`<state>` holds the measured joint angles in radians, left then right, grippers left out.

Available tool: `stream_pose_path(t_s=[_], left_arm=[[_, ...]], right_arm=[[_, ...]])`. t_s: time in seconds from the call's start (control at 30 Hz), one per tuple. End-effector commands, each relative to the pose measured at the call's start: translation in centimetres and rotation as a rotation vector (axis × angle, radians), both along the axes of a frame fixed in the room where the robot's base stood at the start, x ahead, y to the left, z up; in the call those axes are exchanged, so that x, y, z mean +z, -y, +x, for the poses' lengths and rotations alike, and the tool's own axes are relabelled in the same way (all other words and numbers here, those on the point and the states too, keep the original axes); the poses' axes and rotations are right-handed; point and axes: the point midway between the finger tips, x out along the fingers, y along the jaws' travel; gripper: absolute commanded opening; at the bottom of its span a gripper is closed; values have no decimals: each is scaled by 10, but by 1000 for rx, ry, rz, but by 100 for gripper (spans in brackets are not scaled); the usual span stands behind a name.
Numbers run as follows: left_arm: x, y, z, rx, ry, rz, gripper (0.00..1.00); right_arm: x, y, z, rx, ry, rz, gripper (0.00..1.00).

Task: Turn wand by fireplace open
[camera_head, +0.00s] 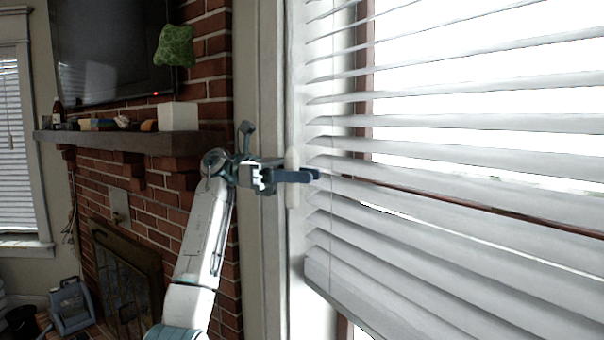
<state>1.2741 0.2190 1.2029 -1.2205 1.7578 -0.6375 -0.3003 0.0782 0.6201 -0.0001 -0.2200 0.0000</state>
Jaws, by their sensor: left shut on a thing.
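The wand (292,197) is a pale upright rod at the left edge of the window blind (440,150). My left gripper (305,175) reaches in from the left and is shut on the wand around its middle, hiding a short part of it. The blind's white slats are tilted, with bright gaps between many of the upper ones. The lower slats lie closer together. My right gripper is not in view.
A brick fireplace (150,205) with a dark mantel (110,142) stands to the left. A white box (178,117) and small items sit on the mantel, below a dark television (110,50). A grey-blue container (72,306) stands on the floor.

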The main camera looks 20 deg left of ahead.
Motion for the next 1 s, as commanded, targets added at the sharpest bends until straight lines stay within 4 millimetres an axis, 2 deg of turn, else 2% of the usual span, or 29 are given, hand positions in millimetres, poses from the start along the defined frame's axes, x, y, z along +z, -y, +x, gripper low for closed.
stream_pose_path(t_s=[0.6, 0.63, 0.73, 1.0], left_arm=[[1, 0, -1, -44, 1, -1, 1], [1, 0, -1, -44, 1, -1, 26], [1, 0, -1, -44, 1, 0, 45], [0, 0, -1, -44, 0, 0, 45]], right_arm=[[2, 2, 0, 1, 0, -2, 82], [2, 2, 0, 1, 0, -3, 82], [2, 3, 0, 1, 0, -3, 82], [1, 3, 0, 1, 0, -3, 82]])
